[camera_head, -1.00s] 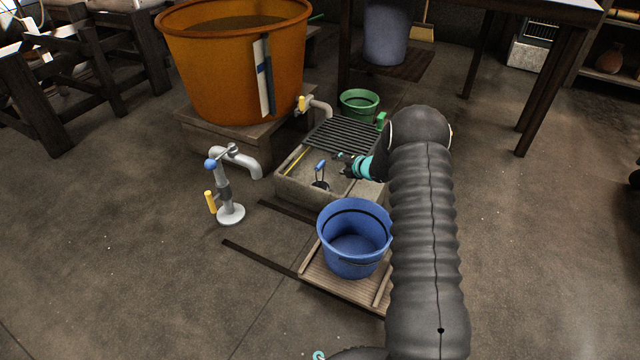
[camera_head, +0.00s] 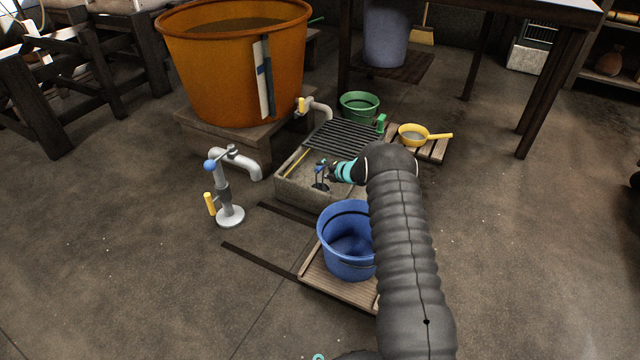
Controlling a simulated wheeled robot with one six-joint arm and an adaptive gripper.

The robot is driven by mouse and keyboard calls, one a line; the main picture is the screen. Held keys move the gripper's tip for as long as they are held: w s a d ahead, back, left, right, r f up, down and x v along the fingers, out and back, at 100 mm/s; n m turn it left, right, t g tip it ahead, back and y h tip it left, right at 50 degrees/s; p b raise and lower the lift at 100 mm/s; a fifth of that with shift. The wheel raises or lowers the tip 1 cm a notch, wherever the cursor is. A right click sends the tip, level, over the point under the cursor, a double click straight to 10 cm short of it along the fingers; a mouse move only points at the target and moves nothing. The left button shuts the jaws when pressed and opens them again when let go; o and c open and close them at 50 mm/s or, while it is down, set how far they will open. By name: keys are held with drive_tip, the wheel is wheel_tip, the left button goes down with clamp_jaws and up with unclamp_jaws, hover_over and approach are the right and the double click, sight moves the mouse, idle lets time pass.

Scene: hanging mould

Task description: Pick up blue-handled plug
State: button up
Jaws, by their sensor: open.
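The blue-handled plug (camera_head: 320,184) stands in the stone basin (camera_head: 297,190), with its dark base on the basin floor and its blue handle upright. My gripper (camera_head: 324,168) reaches in from the right, and its fingertips are at the blue handle. The jaws are open. The fingers overlap the handle in this view, and I cannot tell whether the handle lies between them or they touch it. My arm hides the right part of the basin.
A dark grate (camera_head: 345,137) covers the back of the basin. A blue bucket (camera_head: 345,243) stands on a slatted board in front. A grey tap (camera_head: 226,188) is at the left. A yellow pan (camera_head: 412,134) and a green tub (camera_head: 359,105) are behind. Open floor lies at the left.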

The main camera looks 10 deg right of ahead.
sight(321, 169)
drive_tip(key=shift+x, duration=2.1)
drive_tip(key=shift+a+r, duration=0.1)
clamp_jaws()
